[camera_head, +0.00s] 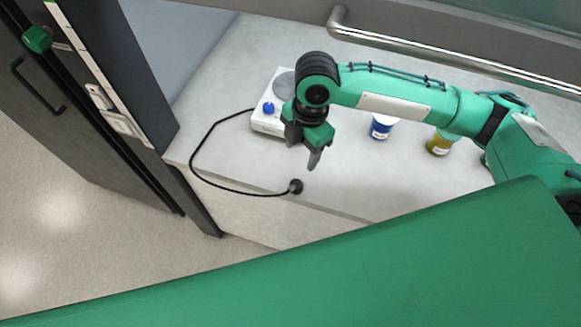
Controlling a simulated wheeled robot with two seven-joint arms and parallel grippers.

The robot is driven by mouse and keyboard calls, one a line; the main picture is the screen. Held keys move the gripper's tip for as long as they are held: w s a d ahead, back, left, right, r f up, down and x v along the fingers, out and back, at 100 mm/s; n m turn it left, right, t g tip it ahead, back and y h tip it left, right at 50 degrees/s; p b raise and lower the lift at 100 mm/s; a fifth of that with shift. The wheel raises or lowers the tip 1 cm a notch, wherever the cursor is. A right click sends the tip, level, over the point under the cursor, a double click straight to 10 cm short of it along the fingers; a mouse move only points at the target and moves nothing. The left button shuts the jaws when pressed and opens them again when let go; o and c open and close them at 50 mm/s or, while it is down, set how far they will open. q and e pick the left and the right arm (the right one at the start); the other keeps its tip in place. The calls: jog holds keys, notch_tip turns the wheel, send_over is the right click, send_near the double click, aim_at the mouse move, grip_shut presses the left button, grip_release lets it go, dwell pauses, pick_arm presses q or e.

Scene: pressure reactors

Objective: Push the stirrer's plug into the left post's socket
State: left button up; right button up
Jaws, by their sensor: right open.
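The stirrer (267,121) is a white box with a grey round plate and a blue knob, standing on the counter and partly hidden by my right arm. Its black cable loops left and forward to the black plug (296,187), which lies near the counter's front edge. The left post (140,75) is dark with a pale strip, and carries a white socket plate (121,125), whose holes are too small to make out. My right gripper (303,147) is open and empty, above the counter between stirrer and plug. My left gripper is out of view.
A blue-banded jar (381,127) and a yellow jar (438,145) stand on the counter (350,185) below my right forearm. A metal rail (450,64) runs along the back. A dark cabinet door with a handle (38,87) is at far left. The counter's front left is clear except for the cable.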

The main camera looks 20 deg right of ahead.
jog(key=p, duration=0.1)
send_over(297, 184)
jog(key=f, duration=0.8)
jog(key=shift+w+d+f, duration=0.1)
jog(key=shift+w+f, duration=0.1)
jog(key=shift+s+f+p, duration=0.1)
jog(key=shift+f+p, duration=0.15)
jog(key=shift+p, duration=0.05)
notch_tip(297, 184, down, 4)
jog(key=shift+r+p, duration=0.15)
jog(key=shift+p, duration=0.5)
jog(key=shift+f, duration=0.5)
jog(key=c, duration=1)
